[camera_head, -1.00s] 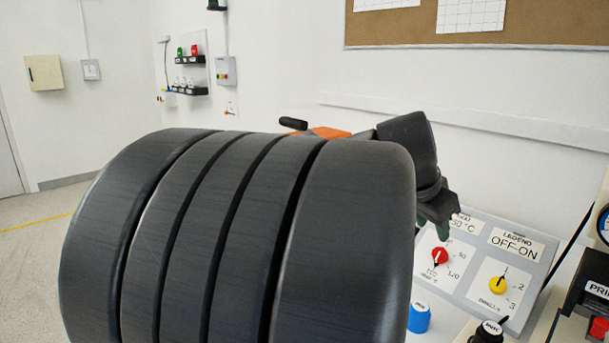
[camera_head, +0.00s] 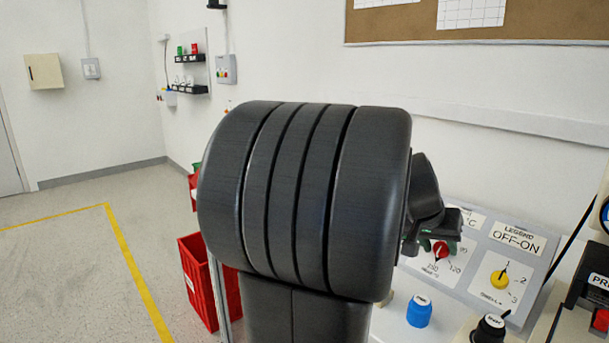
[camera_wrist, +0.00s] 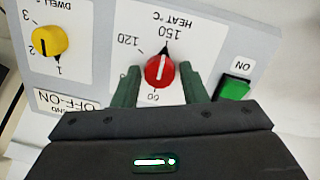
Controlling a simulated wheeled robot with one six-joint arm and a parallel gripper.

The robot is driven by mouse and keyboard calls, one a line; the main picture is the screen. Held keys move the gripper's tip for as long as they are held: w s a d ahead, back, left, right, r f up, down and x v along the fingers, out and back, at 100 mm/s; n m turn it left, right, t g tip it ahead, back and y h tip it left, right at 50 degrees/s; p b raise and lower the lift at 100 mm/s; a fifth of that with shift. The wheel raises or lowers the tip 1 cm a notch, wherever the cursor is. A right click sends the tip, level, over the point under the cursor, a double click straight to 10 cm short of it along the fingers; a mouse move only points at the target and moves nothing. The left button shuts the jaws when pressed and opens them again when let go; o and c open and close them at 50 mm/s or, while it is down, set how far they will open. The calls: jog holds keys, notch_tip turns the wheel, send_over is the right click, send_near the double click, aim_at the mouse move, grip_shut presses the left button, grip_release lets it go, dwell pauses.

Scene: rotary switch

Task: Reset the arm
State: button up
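The red HEAT knob (camera_head: 441,250) sits on the grey panel (camera_head: 484,222). In the wrist view the red knob (camera_wrist: 159,72) lies between the two green fingers of my gripper (camera_wrist: 159,68), with its dark pointer towards the 150 mark. The fingers are spread, with a narrow gap showing on each side of the knob. I cannot tell how far they stand in front of the panel. In the head view my gripper (camera_head: 439,244) shows at the panel's left part, partly hidden by my dark arm.
A yellow DWELL knob (camera_head: 499,279) is right of the red one; it also shows in the wrist view (camera_wrist: 49,41). A green ON button (camera_wrist: 235,90) is on the other side. A blue cap (camera_head: 419,312) and a black knob (camera_head: 489,329) stand in front. Red crates (camera_head: 199,284) are on the floor.

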jog(key=n+p, duration=0.1)
jog(key=n, duration=0.3)
jog(key=shift+a, duration=0.1)
jog(key=n+p, duration=0.1)
jog(key=n, duration=0.2)
jog(key=shift+n+h+p, duration=0.3)
jog(key=shift+h, duration=0.1)
jog(key=n+p, duration=0.2)
jog(key=n, duration=0.2)
jog(key=shift+s+n, duration=0.1)
jog(key=shift+n, duration=0.3)
jog(key=shift+f+n+t+h+p, duration=0.1)
jog(key=shift+n+t+h+p, duration=0.4)
jog(key=shift+n, duration=0.7)
